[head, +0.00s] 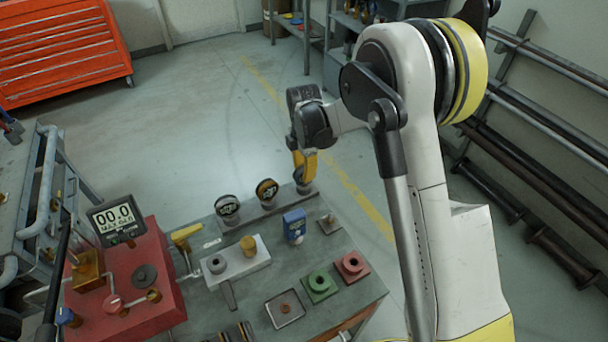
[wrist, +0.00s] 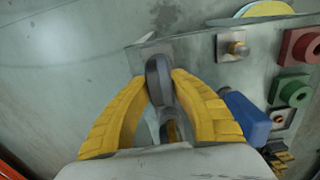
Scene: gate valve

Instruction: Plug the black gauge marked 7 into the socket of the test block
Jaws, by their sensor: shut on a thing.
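My gripper (head: 306,172) is at the back edge of the workbench, with its yellow fingers pointing down. In the wrist view, my gripper (wrist: 158,85) is shut on a dark round gauge (wrist: 158,72), seen edge-on between the fingertips. The held gauge's face is turned away, so I cannot read its mark. It is over or in a small square base (wrist: 145,55); I cannot tell whether it is lifted clear. The light grey block (head: 238,264), apparently the test block, has a dark round socket (head: 217,264).
A blue device (head: 294,225) stands close in front of my gripper. Green (head: 319,286) and red (head: 352,266) flanged parts sit at the right. A red unit with a display (head: 115,220) reading 00.0 and a yellow-handled valve (head: 186,234) are at the left.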

